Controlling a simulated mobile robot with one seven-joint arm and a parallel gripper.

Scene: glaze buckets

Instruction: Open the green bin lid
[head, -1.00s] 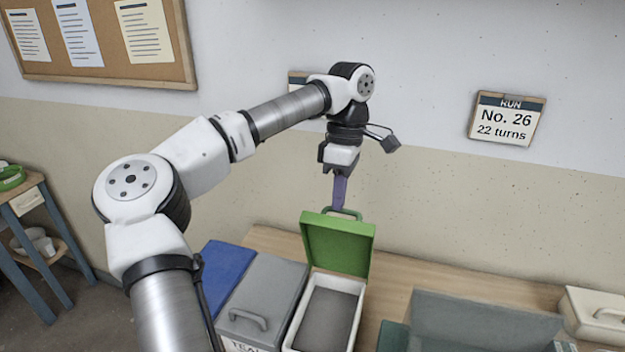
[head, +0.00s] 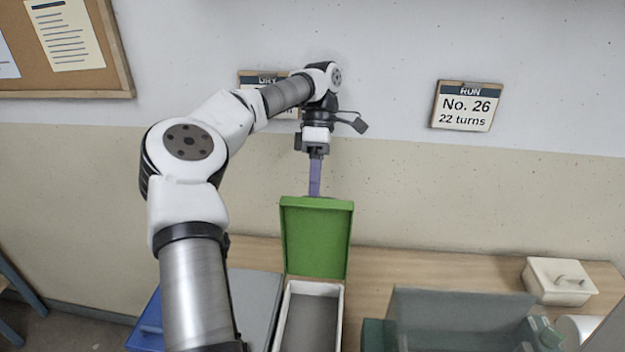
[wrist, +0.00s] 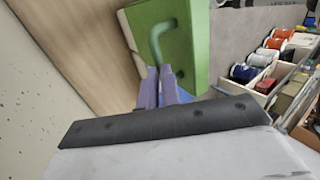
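The green bin lid (head: 316,238) stands raised, close to upright, at the back of a white-rimmed bin (head: 339,318). The bin's grey inside shows. My gripper (head: 314,192) points down at the lid's top edge. In the wrist view its purple fingers (wrist: 159,82) are close together with the green handle (wrist: 157,42) running in between their tips, so they look shut on it. The lid's outer face (wrist: 195,50) lies just beyond. The head view hides the handle behind the lid.
A grey-lidded bin (head: 258,300) and a blue one (head: 148,325) stand left of the open bin. A grey translucent container (head: 460,315) stands right, with a cream lidded box (head: 560,280) behind. Bare wooden bench (head: 380,270) lies between. The wall is close behind my arm.

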